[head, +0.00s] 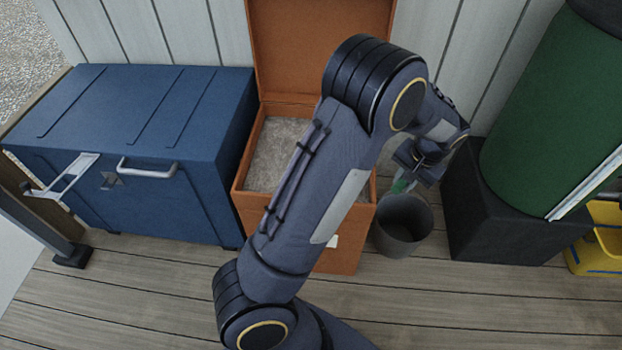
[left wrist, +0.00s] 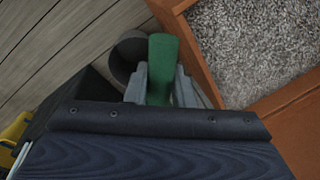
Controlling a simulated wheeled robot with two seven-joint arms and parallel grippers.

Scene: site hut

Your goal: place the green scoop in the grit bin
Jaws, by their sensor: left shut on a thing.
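The green scoop (left wrist: 160,68) is between the fingers of my left gripper (left wrist: 159,88), which is shut on it. In the head view my left gripper (head: 408,178) is above the grey bucket, right of the grit bin, and only a bit of the scoop (head: 399,186) shows. The grit bin (head: 367,218) is orange-brown with its lid open, and pale grit (head: 275,150) lies inside. My left arm hides part of the bin. In the left wrist view the bin's wall (left wrist: 194,52) is to the right of the scoop. My right gripper is not in view.
The grey bucket (head: 404,236) stands on the plank floor against the bin's right side. A blue chest (head: 190,200) is left of the bin. A black block (head: 495,230) carrying a green cylinder (head: 545,110) is to the right, beside a yellow container (head: 606,212).

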